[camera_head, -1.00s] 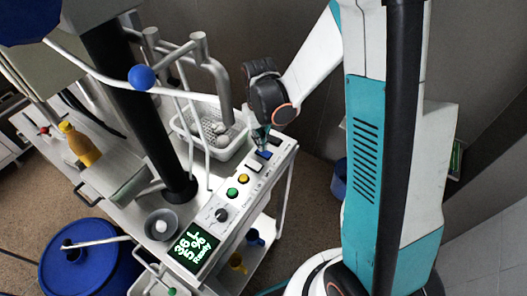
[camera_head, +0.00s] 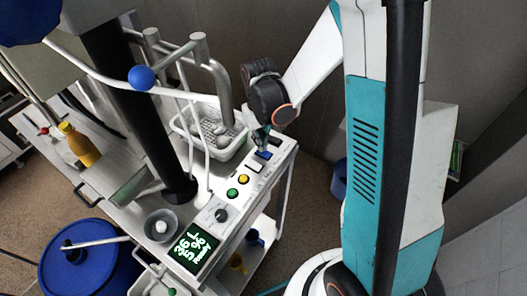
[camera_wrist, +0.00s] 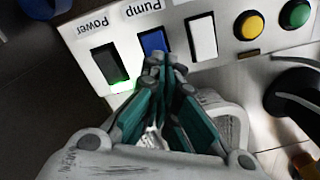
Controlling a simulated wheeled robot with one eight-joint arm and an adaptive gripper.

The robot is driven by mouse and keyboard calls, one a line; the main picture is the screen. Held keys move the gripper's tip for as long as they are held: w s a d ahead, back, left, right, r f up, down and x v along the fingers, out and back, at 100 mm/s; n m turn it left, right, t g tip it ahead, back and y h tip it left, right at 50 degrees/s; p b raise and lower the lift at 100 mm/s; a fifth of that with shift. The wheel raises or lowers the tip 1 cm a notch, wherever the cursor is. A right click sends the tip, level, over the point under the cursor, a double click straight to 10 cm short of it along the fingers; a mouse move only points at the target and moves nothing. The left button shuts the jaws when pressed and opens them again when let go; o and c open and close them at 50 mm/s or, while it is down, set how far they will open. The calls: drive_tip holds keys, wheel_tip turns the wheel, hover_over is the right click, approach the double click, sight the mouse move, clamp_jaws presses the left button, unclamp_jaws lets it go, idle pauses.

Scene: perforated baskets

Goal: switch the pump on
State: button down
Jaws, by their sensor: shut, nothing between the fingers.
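The control panel (camera_head: 207,228) of the cart carries a row of switches and buttons. The blue pump switch (camera_head: 264,154) is near its far end, and in the wrist view the blue rocker (camera_wrist: 153,40) sits beside the "Pump" label. My gripper (camera_head: 262,141) is shut and empty, pointing down at the panel.
A black power switch (camera_wrist: 110,63) with a green glow lies left of it in the wrist view. A white switch (camera_wrist: 201,37), yellow button (camera_wrist: 249,26) and green button (camera_wrist: 294,13) lie right. A perforated basket (camera_head: 231,151) and metal pipes (camera_head: 217,75) stand close to my gripper.

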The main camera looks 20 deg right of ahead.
drive_tip(key=shift+f+b, duration=1)
drive_tip(key=shift+f, duration=0.1)
idle(0.5)
drive_tip(key=shift+r, duration=0.1)
drive_tip(key=shift+r+p, duration=2.2)
drive_tip(key=shift+r, duration=1.25)
drive_tip(key=s+r+m+t+b, duration=0.1)
drive_tip(key=s+r+t+b, duration=0.2)
drive_tip(key=s+t+b, duration=0.4)
drive_tip(key=s+b, duration=0.8)
drive_tip(key=shift+r, duration=0.2)
